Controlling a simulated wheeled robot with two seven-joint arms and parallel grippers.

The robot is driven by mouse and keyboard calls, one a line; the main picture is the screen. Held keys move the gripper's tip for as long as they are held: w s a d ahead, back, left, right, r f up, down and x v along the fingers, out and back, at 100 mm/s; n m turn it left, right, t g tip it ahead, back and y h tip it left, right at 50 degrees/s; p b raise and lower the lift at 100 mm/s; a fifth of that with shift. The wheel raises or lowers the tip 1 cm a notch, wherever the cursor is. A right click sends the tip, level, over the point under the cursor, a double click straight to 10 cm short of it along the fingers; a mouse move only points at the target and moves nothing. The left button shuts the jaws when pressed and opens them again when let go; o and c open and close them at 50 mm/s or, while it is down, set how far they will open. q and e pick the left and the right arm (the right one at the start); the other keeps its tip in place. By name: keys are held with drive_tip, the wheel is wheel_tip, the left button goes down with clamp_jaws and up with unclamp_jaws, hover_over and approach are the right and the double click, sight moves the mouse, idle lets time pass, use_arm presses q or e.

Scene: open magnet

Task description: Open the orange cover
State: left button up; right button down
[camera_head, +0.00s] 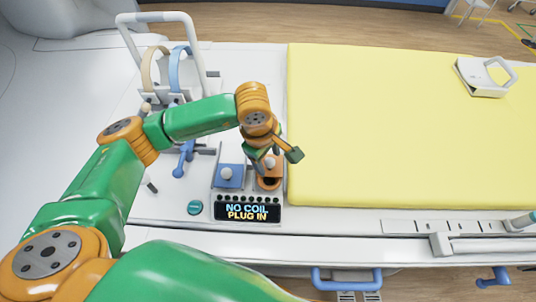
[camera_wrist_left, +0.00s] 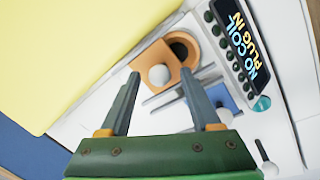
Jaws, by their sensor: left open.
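The orange cover (camera_head: 276,185) with a pale round knob is on the white console, to the right of a similar blue cover (camera_head: 229,182). In the left wrist view the orange cover (camera_wrist_left: 150,58) shows between and beyond the fingertips, and a dark round opening lies beside its knob (camera_wrist_left: 159,75). My left gripper (camera_head: 280,158) is over the orange cover and hides part of it. Its fingers (camera_wrist_left: 160,75) are spread on either side of the knob, with nothing held. Whether they touch the cover cannot be told. My right gripper is not in view.
A display panel (camera_head: 247,212) reading "NO COIL PLUG IN" lies in front of the covers. A yellow pad (camera_head: 400,120) fills the right side. Blue and beige ring-shaped parts (camera_head: 177,70) and a white frame stand at the back left. A white handled device (camera_head: 483,78) lies at the far right.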

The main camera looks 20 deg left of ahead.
use_arm(q)
drive_tip(key=shift+d, duration=0.2)
clamp_jaws()
idle(1.1)
